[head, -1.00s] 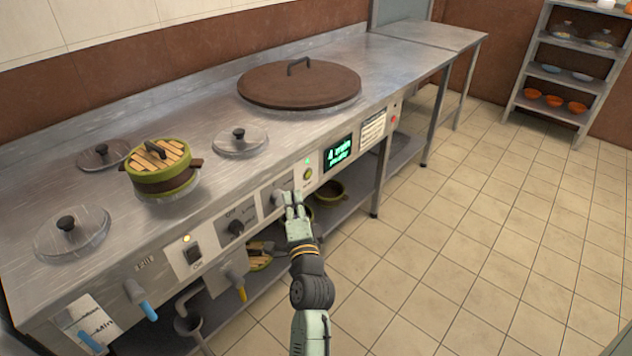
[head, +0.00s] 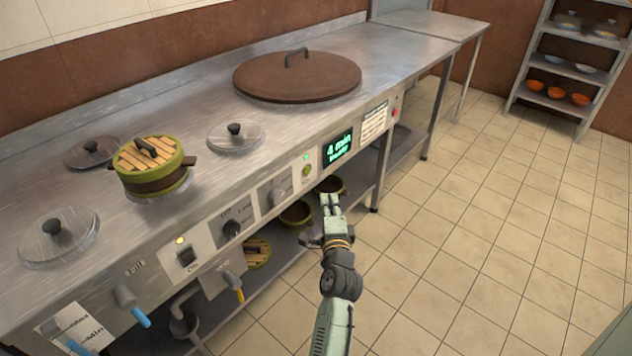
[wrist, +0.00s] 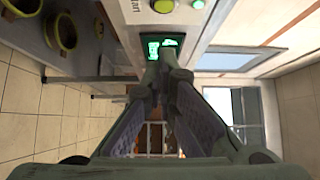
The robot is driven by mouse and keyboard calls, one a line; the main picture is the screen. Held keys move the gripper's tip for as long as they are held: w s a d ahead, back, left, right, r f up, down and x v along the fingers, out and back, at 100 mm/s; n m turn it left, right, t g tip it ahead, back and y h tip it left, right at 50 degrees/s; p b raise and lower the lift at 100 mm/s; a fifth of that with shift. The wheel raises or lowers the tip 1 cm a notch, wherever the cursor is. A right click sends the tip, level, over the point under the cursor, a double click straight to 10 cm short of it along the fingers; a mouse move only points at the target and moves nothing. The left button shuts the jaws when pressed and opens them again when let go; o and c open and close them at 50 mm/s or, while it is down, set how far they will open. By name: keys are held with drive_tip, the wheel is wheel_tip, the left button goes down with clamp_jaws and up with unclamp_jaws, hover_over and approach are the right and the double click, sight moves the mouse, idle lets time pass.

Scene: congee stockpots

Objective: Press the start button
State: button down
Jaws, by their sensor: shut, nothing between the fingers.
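The start button (head: 307,171) is a small round yellow-green button on the stove's front panel, below a lit green lamp (head: 306,157). In the wrist view the button (wrist: 163,6) shows at the top edge, beside a partly cut-off "Start" label. My gripper (head: 331,203) is shut and empty. In the head view it appears below and right of the button, under the green display. In the wrist view its fingertips (wrist: 161,62) overlap the lower part of the display, and the button lies above them. The gripper is apart from the button.
The green display (head: 338,150) reads "4 min" with a blurred second line. A grey knob (head: 280,188) and a black switch (head: 188,256) are left of the button; a red button (head: 396,113) is far right. Pots stand on the lower shelf. Open tiled floor (head: 470,200) lies right.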

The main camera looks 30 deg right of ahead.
sight(307, 171)
drive_tip(key=w+d+b, duration=0.1)
drive_tip(key=w, duration=0.8)
drive_tip(key=shift+w+d, duration=0.15)
drive_tip(key=shift+w, duration=0.15)
